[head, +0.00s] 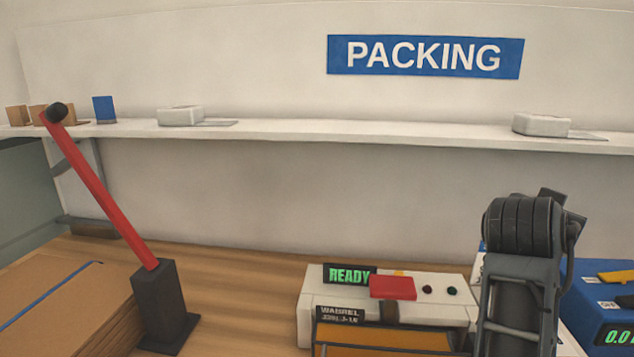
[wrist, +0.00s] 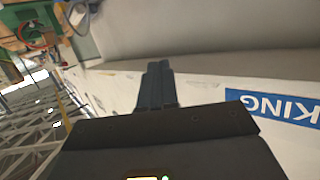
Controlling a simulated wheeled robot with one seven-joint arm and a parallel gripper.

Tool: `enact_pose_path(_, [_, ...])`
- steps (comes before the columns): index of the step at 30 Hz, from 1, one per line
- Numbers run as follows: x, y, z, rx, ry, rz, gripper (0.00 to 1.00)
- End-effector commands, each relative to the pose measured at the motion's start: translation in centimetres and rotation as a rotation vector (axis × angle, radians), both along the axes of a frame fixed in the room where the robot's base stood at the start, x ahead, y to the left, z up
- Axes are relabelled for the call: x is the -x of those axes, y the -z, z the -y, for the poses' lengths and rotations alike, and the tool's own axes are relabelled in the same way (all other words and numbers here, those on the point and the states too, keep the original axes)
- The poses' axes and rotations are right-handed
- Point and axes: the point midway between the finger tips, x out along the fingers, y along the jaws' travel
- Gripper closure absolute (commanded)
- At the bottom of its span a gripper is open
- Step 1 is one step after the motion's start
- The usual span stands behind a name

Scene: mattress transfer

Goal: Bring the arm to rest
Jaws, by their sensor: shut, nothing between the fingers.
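My gripper (wrist: 158,66) shows in the wrist view with its two dark fingers together and nothing between them. It points past the white wall, with the blue PACKING sign (wrist: 275,108) upside down to the right of the fingers. The fingers touch nothing that I can see. In the head view I cannot make out the gripper. A dark jointed shape at the lower right there may be part of my arm, but I cannot tell.
In the head view, a red lever (head: 100,190) rises from a black base (head: 165,305) beside stacked cardboard (head: 50,305). A white machine (head: 325,295) reads READY. A blue scale (head: 590,305) stands right. A white shelf (head: 330,133) crosses the wall. Bare wooden bench (head: 240,275) lies between.

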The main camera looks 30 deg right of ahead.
Motion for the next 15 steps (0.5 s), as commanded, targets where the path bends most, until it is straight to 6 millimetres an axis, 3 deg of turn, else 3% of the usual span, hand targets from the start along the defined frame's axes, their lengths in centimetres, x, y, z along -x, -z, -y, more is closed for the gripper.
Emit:
enact_pose_path(8, [-1.4,2.0,-2.8,0.291,-0.312,-0.155,1.00])
enact_pose_path(15, [-1.0,6.3,-7.6,0.438,-0.603,-0.258,1.00])
